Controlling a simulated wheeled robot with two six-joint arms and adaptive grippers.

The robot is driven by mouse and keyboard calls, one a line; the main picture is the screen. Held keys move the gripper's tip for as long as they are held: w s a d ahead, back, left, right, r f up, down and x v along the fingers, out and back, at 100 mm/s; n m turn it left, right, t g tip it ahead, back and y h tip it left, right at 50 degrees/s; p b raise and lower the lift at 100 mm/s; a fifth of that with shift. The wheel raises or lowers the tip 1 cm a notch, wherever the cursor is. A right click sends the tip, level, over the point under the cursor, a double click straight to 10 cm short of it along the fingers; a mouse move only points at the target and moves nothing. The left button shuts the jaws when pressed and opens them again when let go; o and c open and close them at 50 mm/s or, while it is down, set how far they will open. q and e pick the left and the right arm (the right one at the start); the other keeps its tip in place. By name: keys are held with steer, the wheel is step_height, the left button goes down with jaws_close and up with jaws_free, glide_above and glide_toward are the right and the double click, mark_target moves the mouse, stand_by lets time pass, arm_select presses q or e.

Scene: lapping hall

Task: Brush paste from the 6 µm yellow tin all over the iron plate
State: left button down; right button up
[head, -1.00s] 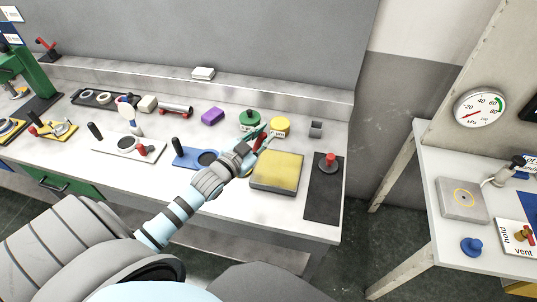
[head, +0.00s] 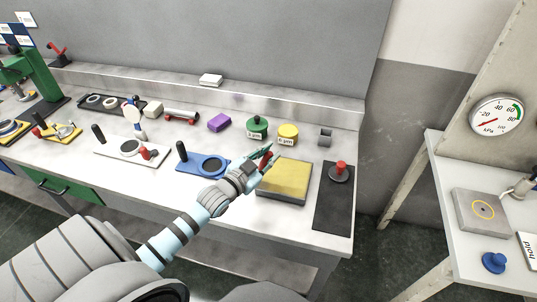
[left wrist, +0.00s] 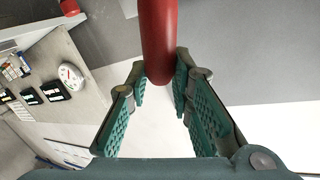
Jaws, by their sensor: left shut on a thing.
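The yellow tin (head: 288,131), its front label reading 6 µm, stands on the bench behind the plate. The iron plate (head: 287,183) is a thick square block whose top face shows yellow over nearly all of its area. My left gripper (head: 265,159) is at the plate's back left corner. It is shut on a red handle, which also shows between the fingers in the left wrist view (left wrist: 158,45). The brush's bristle end is hidden, so I cannot tell whether it touches the plate. My right gripper is not in view.
A green tin (head: 257,127) stands left of the yellow one, a small grey holder (head: 325,137) to its right. A black mat (head: 333,205) with a red-knobbed weight (head: 340,171) lies right of the plate. A blue fixture (head: 205,164) is left of my gripper.

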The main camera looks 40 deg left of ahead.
arm_select(q)
step_height(320, 180, down, 2)
steer(key=shift+f+b, duration=0.1)
steer(key=shift+b, duration=0.6)
steer(key=shift+d, duration=0.2)
steer(key=shift+a+r, duration=0.3)
step_height(320, 180, up, 3)
steer(key=p, duration=0.3)
steer(key=shift+w+d+r, duration=0.1)
steer(key=shift+d+r, duration=0.05)
step_height(320, 180, up, 4)
steer(key=p, duration=0.4)
steer(key=shift+p, duration=0.3)
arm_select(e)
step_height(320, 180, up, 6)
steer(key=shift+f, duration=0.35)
